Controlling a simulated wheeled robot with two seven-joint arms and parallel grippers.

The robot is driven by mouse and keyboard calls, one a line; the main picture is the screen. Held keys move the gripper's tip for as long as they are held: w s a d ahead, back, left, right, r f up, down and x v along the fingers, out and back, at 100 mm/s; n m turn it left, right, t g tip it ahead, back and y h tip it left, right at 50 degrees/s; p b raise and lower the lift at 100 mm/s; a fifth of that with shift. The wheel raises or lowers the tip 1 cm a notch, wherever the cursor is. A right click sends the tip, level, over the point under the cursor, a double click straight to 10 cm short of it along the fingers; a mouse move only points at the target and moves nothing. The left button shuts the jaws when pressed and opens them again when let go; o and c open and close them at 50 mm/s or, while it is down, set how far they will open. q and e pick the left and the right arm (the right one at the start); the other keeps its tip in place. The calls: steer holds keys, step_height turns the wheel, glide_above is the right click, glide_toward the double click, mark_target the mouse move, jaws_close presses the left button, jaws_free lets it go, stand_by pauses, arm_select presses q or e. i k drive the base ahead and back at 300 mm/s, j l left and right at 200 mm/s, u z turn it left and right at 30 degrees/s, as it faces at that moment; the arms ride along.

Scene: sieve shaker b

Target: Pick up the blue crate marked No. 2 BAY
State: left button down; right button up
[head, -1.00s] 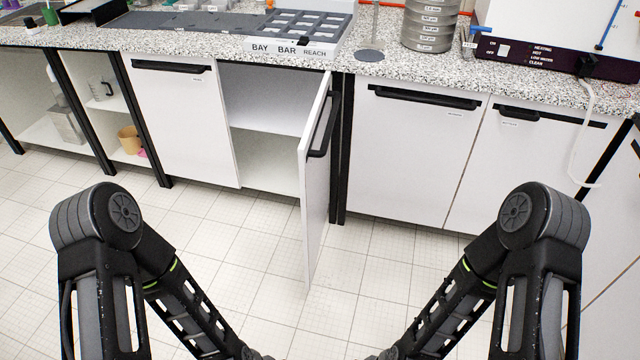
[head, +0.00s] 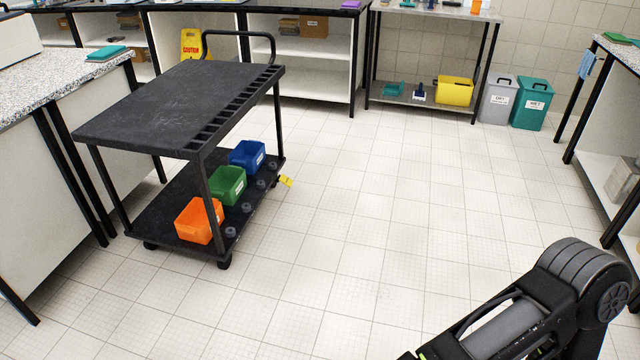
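A blue crate (head: 246,156) with a small white label sits on the lower shelf of a black cart (head: 178,100), at the back of a row of crates. The label is too small to read. A green crate (head: 227,185) and an orange crate (head: 199,220) stand in front of it on the same shelf. My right arm shows at the lower right, far from the cart, but its gripper is out of the picture. My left gripper is not in view.
Round grey pieces (head: 246,207) lie along the shelf edge, with a yellow tag (head: 286,181) at its corner. A speckled counter (head: 60,78) is close left of the cart. Open tiled floor (head: 350,210) lies in front and right. Bins (head: 533,103) stand at the back.

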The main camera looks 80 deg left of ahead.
mark_target(249, 155)
steer(key=j+u, duration=0.1)
steer(key=u, duration=0.75)
steer(key=i+j+u, duration=0.1)
steer(key=u, duration=0.75)
steer(key=i+u, duration=0.1)
steer(key=u, duration=0.3)
steer(key=j+u, duration=0.1)
steer(key=u, duration=0.35)
steer(key=i+l+u, duration=0.1)
steer(key=i+u, duration=0.3)
steer(key=i+l+u, duration=0.2)
steer(key=i+u, duration=0.25)
steer(key=i+l+u, duration=0.2)
steer(key=u, duration=0.2)
steer(key=i+l+u, duration=0.25)
steer(key=l+u, duration=0.2)
steer(key=i+l, duration=0.15)
steer(key=l, duration=0.2)
steer(key=i+l, duration=0.2)
steer(key=l, duration=0.2)
steer(key=i+l, duration=0.15)
steer(key=l, duration=0.2)
steer(key=i+l, duration=0.2)
steer(key=l, duration=0.15)
